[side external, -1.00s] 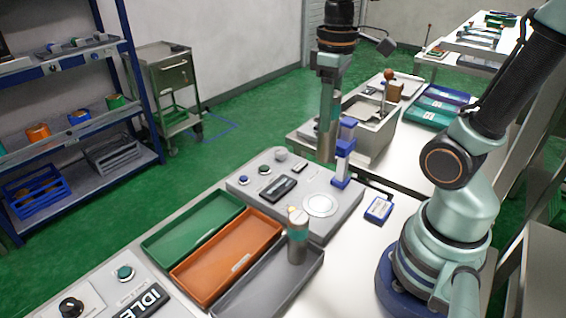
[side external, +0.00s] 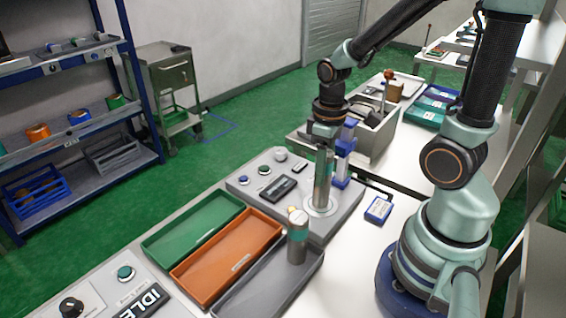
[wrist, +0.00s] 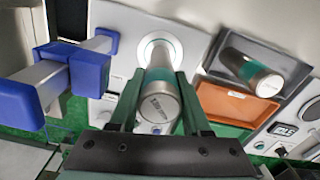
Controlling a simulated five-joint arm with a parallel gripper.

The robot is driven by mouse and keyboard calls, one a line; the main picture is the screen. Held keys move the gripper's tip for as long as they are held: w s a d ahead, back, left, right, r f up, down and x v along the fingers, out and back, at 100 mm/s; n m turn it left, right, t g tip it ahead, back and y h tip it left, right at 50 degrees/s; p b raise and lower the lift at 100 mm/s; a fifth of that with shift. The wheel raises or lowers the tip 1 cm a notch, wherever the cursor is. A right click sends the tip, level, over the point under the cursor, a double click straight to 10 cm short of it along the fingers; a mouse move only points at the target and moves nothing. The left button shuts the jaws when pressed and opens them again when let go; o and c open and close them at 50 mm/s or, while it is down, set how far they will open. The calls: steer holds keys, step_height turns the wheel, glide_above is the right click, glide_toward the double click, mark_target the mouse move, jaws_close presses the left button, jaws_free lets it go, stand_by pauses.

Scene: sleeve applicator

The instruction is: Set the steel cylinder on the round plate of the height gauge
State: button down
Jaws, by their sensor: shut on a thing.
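My gripper (side external: 326,140) is shut on a steel cylinder (side external: 322,188) with a teal band and points down. In the wrist view the same cylinder (wrist: 159,105) sits between the two fingers. The pale round plate (side external: 312,209) lies on the grey panel under the cylinder's lower end, which hides part of it. The plate also shows beyond the cylinder in the wrist view (wrist: 146,46). The lower end is at or very close to the plate; I cannot tell whether they touch. The blue and silver gauge column (side external: 343,163) stands right beside the cylinder.
A second steel cylinder (side external: 298,242) stands in the grey tray (side external: 262,293). Orange (side external: 225,255) and green (side external: 190,225) trays lie left of it, empty. The panel has buttons and a dark display (side external: 279,189). A small blue box (side external: 378,209) lies to the right.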

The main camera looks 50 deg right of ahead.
steer(key=shift+f, duration=0.1)
steer(key=shift+c, duration=1.8)
jaws_free()
step_height(320, 180, up, 12)
steer(key=shift+r, duration=0.1)
steer(key=a+t, duration=0.1)
steer(key=t, duration=0.1)
steer(key=w+a+r+m+t, duration=0.1)
steer(key=a, duration=0.1)
steer(key=w+a+r+m+t, duration=0.1)
steer(key=a+t, duration=0.1)
steer(key=shift+t, duration=0.3)
